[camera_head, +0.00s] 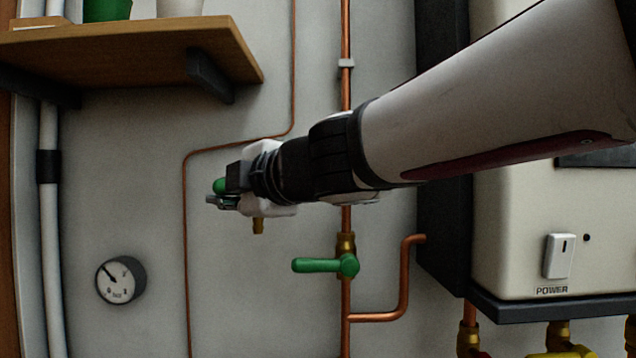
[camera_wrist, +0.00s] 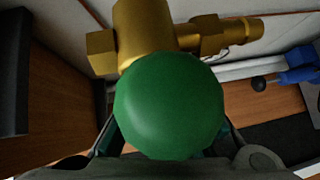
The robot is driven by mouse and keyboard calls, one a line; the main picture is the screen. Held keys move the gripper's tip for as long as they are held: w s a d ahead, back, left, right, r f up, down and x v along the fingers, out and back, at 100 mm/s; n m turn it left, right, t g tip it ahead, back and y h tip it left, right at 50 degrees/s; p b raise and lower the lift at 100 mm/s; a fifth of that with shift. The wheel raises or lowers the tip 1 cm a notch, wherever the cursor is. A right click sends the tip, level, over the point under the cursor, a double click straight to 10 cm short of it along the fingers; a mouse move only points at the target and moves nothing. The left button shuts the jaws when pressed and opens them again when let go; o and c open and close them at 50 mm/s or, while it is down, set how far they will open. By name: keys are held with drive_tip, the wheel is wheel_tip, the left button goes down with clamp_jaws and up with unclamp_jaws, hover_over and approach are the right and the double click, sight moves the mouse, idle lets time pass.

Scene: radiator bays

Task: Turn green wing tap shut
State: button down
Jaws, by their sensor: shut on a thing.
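The green tap handle (camera_wrist: 168,105) fills the middle of the wrist view as a rounded green shape in front of a brass valve body (camera_wrist: 145,35). In the head view only a small green part (camera_head: 219,186) shows beside my fingers, with a brass outlet (camera_head: 258,226) below. My gripper (camera_head: 217,201) is shut on the green handle; its dark fingers also show on both sides of it in the wrist view (camera_wrist: 168,142). The handle's wing shape and exact angle are hidden by my gripper and by the close view.
A green lever valve (camera_head: 325,265) sits on the copper pipe below my wrist. A wooden shelf (camera_head: 130,50) hangs at upper left, and a gauge (camera_head: 120,281) is at lower left. A white boiler (camera_head: 530,230) stands at right.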

drive_tip(key=c, duration=1.7)
unclamp_jaws()
drive_tip(key=shift+s, duration=0.1)
drive_tip(key=v, duration=1.2)
drive_tip(key=shift+f, duration=0.1)
